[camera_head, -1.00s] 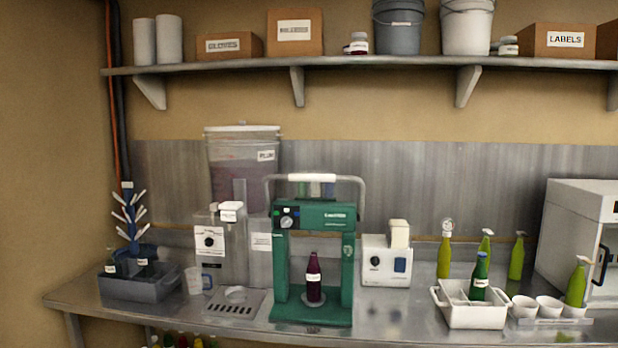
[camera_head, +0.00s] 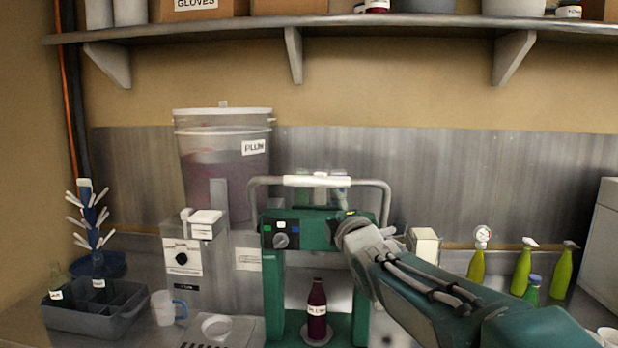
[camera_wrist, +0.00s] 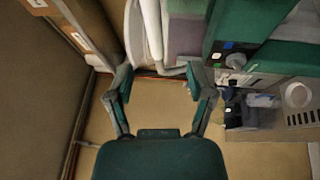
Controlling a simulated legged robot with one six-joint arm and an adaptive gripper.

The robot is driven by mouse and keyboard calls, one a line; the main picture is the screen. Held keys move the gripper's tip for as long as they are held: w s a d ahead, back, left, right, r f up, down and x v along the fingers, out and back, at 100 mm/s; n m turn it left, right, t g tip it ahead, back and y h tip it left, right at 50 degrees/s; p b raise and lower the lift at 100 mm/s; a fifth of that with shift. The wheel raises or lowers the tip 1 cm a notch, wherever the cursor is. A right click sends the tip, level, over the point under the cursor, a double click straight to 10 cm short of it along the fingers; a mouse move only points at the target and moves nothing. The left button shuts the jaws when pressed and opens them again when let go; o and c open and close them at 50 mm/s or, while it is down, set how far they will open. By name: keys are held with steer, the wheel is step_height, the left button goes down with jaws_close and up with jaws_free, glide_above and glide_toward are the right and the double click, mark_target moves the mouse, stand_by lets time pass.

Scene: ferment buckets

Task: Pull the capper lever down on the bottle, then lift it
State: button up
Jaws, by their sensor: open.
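The green capper (camera_head: 318,230) stands on the counter in the head view. Its lever, a grey tube with a white grip (camera_head: 318,181), is raised across the top. A dark red bottle (camera_head: 317,310) stands upright on the capper's base under the head. My arm reaches in from the lower right, its wrist in front of the capper's right side. In the wrist view my gripper (camera_wrist: 163,80) is open and empty. The lever's white grip (camera_wrist: 152,28) and bent tube show ahead between the fingers, apart from them. The fingers are not clear in the head view.
A plum bucket (camera_head: 222,150) and a filler machine (camera_head: 187,258) stand left of the capper. A grey crate (camera_head: 95,310) and a mug (camera_head: 163,307) are further left. Green bottles (camera_head: 522,268) stand at the right. A shelf (camera_head: 400,32) runs above.

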mark_target(316, 184)
steer(key=shift+n, duration=0.4)
steer(key=x, duration=1.2)
steer(key=shift+a+r, duration=0.35)
steer(key=shift+r, duration=0.05)
jaws_close()
